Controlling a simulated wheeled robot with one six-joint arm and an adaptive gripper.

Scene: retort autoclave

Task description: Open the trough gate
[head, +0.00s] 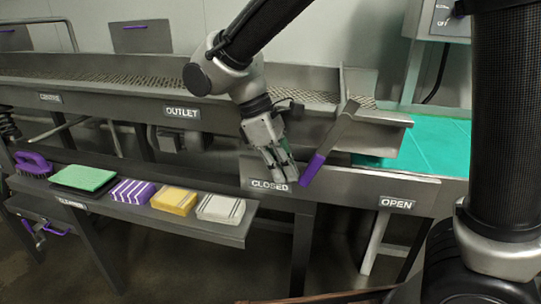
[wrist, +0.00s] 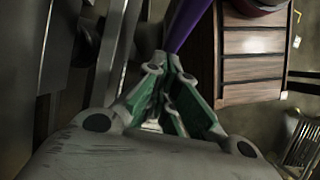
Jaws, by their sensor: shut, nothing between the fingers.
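The trough gate's lever is a flat grey bar with a purple grip (head: 313,168). It leans, grip down and to the left, in front of the trough (head: 390,117). The grip is nearer the CLOSED label (head: 269,186) than the OPEN label (head: 397,203). My gripper (head: 279,178) points down just left of the grip, over the CLOSED label, with its fingers together and nothing between them. In the wrist view, the purple grip (wrist: 187,22) is just beyond the fingertips; whether they touch it I cannot tell.
A shelf (head: 225,233) at the lower left carries a purple brush (head: 33,164), a green pad (head: 84,177), a purple-striped block (head: 132,191), a yellow block (head: 174,201) and a white block (head: 221,208). The rail right of the lever looks clear as far as the OPEN label.

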